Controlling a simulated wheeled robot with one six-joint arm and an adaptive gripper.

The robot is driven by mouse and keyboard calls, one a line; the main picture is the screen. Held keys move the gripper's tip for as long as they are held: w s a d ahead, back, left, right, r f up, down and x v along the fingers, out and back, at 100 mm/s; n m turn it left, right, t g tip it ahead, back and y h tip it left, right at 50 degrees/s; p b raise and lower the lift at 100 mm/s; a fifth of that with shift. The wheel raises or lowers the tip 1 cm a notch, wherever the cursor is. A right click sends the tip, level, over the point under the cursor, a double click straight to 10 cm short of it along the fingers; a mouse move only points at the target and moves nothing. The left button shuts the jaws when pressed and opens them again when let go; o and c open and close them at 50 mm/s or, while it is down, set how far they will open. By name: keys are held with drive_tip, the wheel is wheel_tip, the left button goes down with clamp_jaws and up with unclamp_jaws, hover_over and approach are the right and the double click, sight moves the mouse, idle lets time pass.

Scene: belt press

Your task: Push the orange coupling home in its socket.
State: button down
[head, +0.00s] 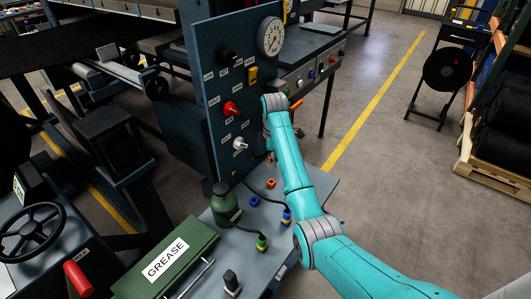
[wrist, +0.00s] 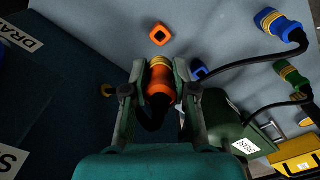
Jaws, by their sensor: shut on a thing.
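The orange coupling (wrist: 160,88), with a yellow band near its front end and a black hose, is between the two fingers of my gripper (wrist: 160,74) in the wrist view. My gripper is shut on it. The orange socket (wrist: 158,34), a square ring with a dark hole, lies on the grey bench top just beyond the coupling's front end, apart from it in the picture. In the head view the orange socket (head: 270,183) is just below my gripper (head: 270,160), which is small and partly hidden by my arm.
A blue socket (wrist: 199,70) sits right of the gripper. A blue coupling (wrist: 279,24) and a green coupling (wrist: 291,76) with black hoses are farther right. A green bottle (head: 224,205) and grease box (head: 172,262) stand on the bench. The control panel (head: 212,85) rises behind.

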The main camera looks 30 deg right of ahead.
drive_tip(key=shift+f, duration=0.1)
idle(0.3)
drive_tip(key=shift+f, duration=3.25)
drive_tip(key=shift+f, duration=1)
drive_tip(key=c, duration=0.8)
unclamp_jaws()
drive_tip(key=shift+c, duration=0.2)
drive_tip(key=shift+r, duration=3.55)
